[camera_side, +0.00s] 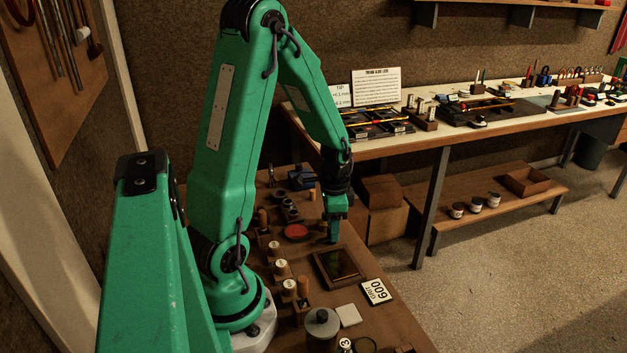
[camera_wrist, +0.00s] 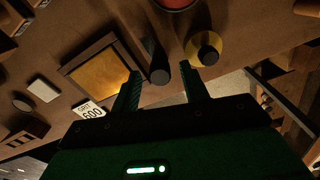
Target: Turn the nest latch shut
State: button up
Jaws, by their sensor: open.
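My gripper (camera_side: 333,236) points down over the right edge of the wooden bench, near a round red pad (camera_side: 296,231). In the wrist view my gripper (camera_wrist: 161,70) has its two dark fingers apart. A dark upright cylinder (camera_wrist: 158,66) shows between the fingertips; I cannot tell whether either finger touches it. Just right of it is a yellow disc (camera_wrist: 193,49) with a dark round knob (camera_wrist: 207,53). No part is clearly recognizable as the nest latch; the knob or the cylinder may belong to it. In the side view my gripper hides most of this spot.
A framed tray (camera_side: 318,263) with an amber surface lies close in front of my gripper. Several wooden pegs and holders, such as this one (camera_side: 281,267), line the bench's left side.

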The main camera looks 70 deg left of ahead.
jog(key=shift+c, duration=0.3)
grip_shut()
jog(key=shift+n, duration=0.3)
jog(key=n, duration=0.8)
jog(key=shift+n, duration=0.4)
jog(key=n, duration=0.8)
jog(key=shift+n, duration=0.3)
